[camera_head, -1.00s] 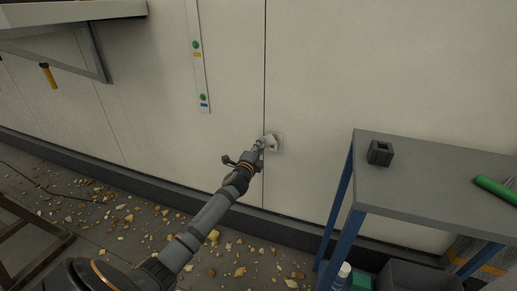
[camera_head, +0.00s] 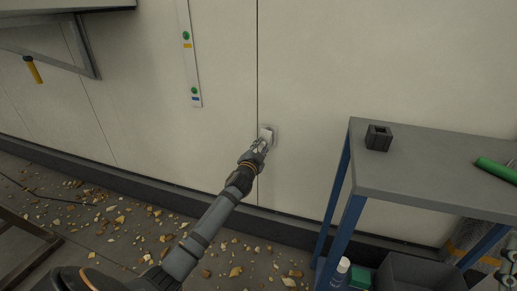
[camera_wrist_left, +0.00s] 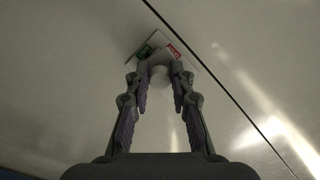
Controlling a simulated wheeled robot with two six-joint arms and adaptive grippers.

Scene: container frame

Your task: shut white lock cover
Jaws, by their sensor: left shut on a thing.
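The white lock cover (camera_head: 267,133) is on the pale wall panel, just right of a vertical seam. It lies close against its small square plate in the head view; whether it is fully flush I cannot tell. My left gripper (camera_head: 262,145) reaches it from below left. In the left wrist view the left gripper (camera_wrist_left: 161,80) is shut on a rounded white part of the cover (camera_wrist_left: 160,74). The plate behind, with a green and a red label (camera_wrist_left: 172,51), shows above the fingertips. My right gripper is not in view.
A grey table (camera_head: 430,170) with blue legs stands at the right, holding a dark square block (camera_head: 378,138) and a green cylinder (camera_head: 497,169). A white strip (camera_head: 190,60) with green buttons hangs on the wall. Leaves litter the floor at the left.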

